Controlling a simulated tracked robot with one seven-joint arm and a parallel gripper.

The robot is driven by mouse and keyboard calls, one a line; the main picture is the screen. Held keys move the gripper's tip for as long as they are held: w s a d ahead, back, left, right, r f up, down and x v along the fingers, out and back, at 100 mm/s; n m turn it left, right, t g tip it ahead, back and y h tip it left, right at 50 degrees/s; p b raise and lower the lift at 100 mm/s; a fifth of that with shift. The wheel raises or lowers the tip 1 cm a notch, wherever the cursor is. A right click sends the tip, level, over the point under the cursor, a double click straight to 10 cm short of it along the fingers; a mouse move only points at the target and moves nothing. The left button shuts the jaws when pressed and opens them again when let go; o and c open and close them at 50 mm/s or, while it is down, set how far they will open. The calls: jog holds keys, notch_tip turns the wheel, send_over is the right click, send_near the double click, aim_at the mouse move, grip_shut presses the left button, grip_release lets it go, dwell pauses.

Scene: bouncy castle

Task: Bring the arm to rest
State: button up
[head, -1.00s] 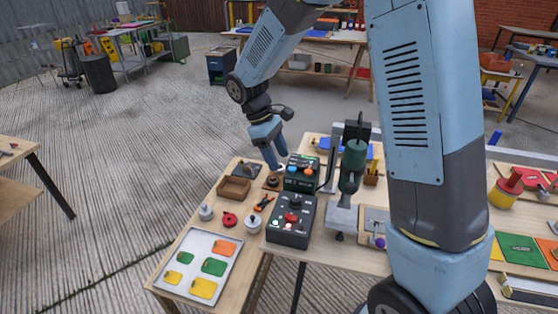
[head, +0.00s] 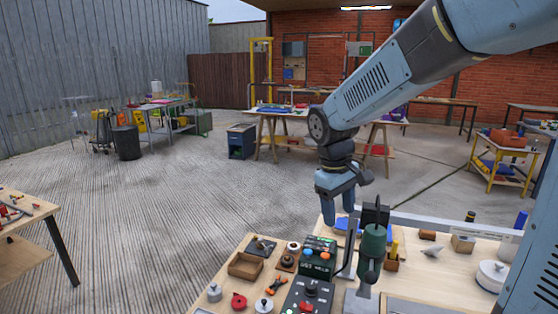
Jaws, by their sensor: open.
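My gripper (head: 341,218) hangs from my blue-grey arm in the head view, right of the middle. My arm runs from the gripper up to the top right corner.
On the bench are a green control box (head: 318,258), a dark box with buttons (head: 308,297), a brown tray (head: 245,266) and a white round pot (head: 492,276). A blue cabinet (head: 241,141) stands farther back.

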jog(key=s+d+r+m+t+y, duration=0.1)
jog(key=s+d+r+m+t, duration=0.1)
jog(key=s, duration=0.5)
jog(key=s+d+r+m+t, duration=0.3)
jog(key=s+d+r+m, duration=0.2)
jog(key=s+d, duration=0.2)
jog(key=shift+s+d+r+y, duration=0.3)
jog(key=shift+s+r+y, duration=0.1)
jog(key=shift+s, duration=0.15)
